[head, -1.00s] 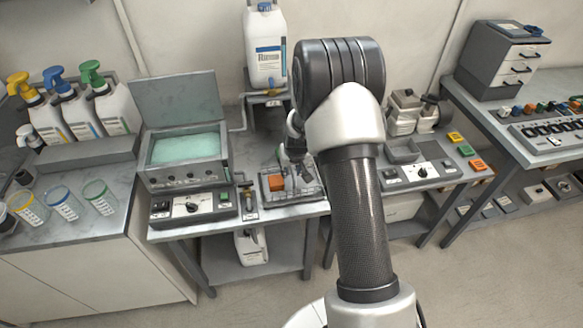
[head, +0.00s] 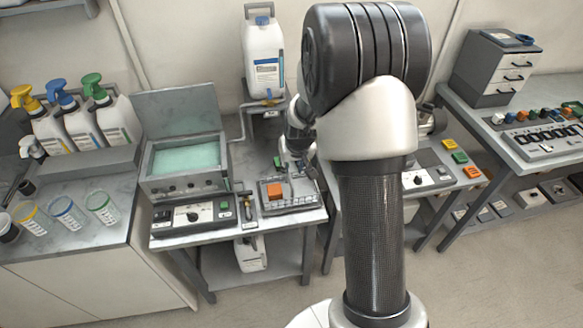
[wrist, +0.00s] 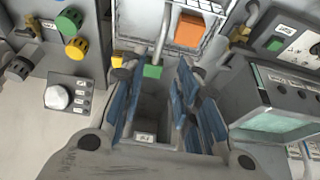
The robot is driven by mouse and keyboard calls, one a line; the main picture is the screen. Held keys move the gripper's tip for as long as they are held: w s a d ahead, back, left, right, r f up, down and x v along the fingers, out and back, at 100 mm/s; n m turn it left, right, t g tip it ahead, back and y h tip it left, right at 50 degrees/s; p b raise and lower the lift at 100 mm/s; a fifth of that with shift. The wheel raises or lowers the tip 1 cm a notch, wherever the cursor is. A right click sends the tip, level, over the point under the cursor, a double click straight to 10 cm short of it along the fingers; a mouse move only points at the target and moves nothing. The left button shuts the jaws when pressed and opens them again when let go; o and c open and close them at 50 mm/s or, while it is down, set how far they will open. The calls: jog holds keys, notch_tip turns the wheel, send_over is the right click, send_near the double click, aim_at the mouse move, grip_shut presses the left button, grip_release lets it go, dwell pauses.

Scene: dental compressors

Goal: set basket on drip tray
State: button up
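The wire basket (head: 289,190) with an orange block (head: 275,194) in it is at the right part of the middle table, and appears to rest on the grey drip tray (head: 290,208). The wrist view shows the basket (wrist: 203,50) at the top, with the orange block (wrist: 189,32) inside and a grey handle ending in a green tip (wrist: 152,71). In the head view my gripper (head: 296,160) is just behind the basket, partly hidden by my arm.
An ultrasonic cleaner (head: 186,165) with raised lid stands left of the tray, with a control box (head: 193,215) before it. A white canister (head: 264,57) stands behind on a raised shelf. Spray bottles and cups stand at left. A control panel lies right.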

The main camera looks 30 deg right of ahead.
jog(key=s+a+r, duration=0.5)
jog(key=a+r, duration=0.1)
jog(key=r, duration=0.4)
jog(key=s+a+r+n, duration=0.1)
jog(key=s+a+r, duration=0.2)
jog(key=s, duration=0.5)
jog(key=s+a+r+n, duration=0.1)
jog(key=s+a+r, duration=0.2)
jog(key=s, duration=0.5)
jog(key=s+a+r+n+y, duration=0.1)
jog(key=s+a+r, duration=0.2)
jog(key=s+r, duration=0.2)
jog(key=s, duration=0.3)
jog(key=shift+s+a, duration=0.3)
jog(key=shift+a, duration=0.1)
